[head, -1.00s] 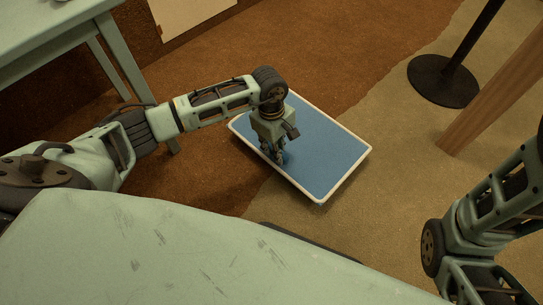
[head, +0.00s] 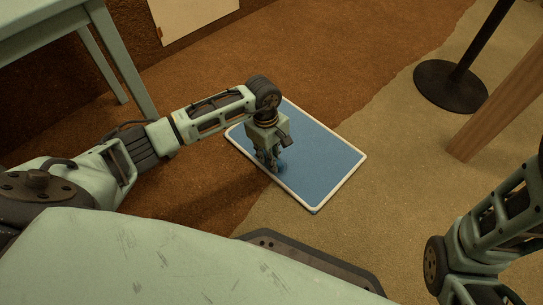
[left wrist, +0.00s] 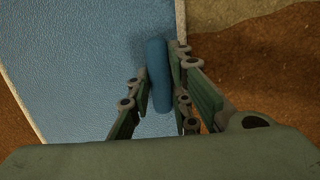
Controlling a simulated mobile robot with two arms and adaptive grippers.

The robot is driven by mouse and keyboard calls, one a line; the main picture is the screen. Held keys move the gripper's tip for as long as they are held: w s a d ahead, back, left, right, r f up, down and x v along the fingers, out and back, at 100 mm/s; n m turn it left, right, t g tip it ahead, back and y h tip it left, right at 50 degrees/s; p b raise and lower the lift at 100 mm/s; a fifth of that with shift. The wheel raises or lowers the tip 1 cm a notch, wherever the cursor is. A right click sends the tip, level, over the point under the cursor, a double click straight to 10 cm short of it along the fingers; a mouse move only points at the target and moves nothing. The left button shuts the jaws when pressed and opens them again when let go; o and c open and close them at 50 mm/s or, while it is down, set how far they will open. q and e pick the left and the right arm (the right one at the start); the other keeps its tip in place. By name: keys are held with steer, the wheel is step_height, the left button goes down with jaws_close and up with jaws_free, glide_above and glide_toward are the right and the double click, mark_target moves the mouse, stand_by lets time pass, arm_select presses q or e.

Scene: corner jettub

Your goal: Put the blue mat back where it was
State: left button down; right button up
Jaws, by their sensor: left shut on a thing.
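The blue mat (head: 318,152) is a flat rectangle with a white border. It lies flat or nearly flat at floor level, across the line between brown and tan carpet. My left gripper (head: 270,163) points down over the mat's near left part. In the left wrist view, the left gripper (left wrist: 161,80) is shut on a raised blue handle-like piece (left wrist: 158,72) that stands up from the mat (left wrist: 90,70). Whether the whole underside touches the floor cannot be told. My right arm shows at the right edge, but its gripper is out of view.
A dark round post base (head: 450,88) and a slanted wooden post (head: 490,115) stand to the right. A pale green table (head: 110,60) stands at the upper left, and a pale panel (head: 190,14) at the top. Tan carpet right of the mat is clear.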

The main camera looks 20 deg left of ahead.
arm_select(q)
steer(key=c, duration=1.6)
jaws_free()
steer(key=r+p, duration=0.2)
steer(key=r, duration=0.2)
steer(key=a+r+p, duration=0.1)
steer(key=r+p, duration=0.2)
steer(key=r, duration=0.1)
steer(key=r+p, duration=0.2)
steer(key=r, duration=0.2)
steer(key=shift+w+a+p, duration=0.2)
steer(key=shift+w+p, duration=0.05)
steer(key=shift+p, duration=0.1)
